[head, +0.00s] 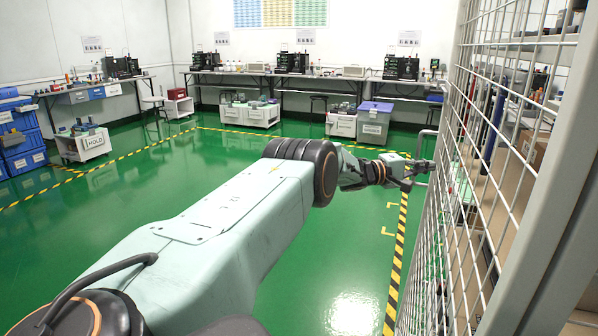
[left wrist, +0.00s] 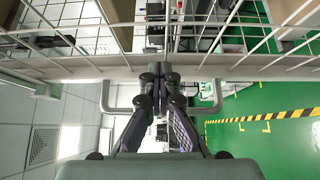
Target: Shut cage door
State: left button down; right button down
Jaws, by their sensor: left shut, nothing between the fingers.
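The cage door (head: 450,235) is a white wire-mesh panel with a pale frame. It runs along the right side of the head view, and its mesh crosses the top of the left wrist view (left wrist: 75,40). A grey U-shaped handle (head: 424,143) stands out from its far edge; its two bent ends show either side of my fingers in the left wrist view (left wrist: 211,98). My left gripper (head: 424,167) is shut and empty, right at the handle. Whether it touches the handle or the door is unclear. The fingers hide the handle's middle. My right gripper is out of view.
Boxes (head: 520,190) and shelved items stand behind the mesh. Yellow-black tape (head: 397,262) runs along the green floor beside the door. Workbenches (head: 270,73) with equipment line the far wall. The floor left of my arm is clear.

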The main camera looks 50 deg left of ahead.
pick_arm(q)
jog(key=shift+w+d+r+m, duration=0.15)
jog(key=shift+d+m, duration=0.15)
jog(key=shift+d, duration=0.4)
jog(key=a+v, duration=0.1)
jog(key=v, duration=1.1)
jog(key=shift+a+f, duration=0.2)
jog(key=shift+f, duration=0.05)
jog(key=shift+s, duration=0.25)
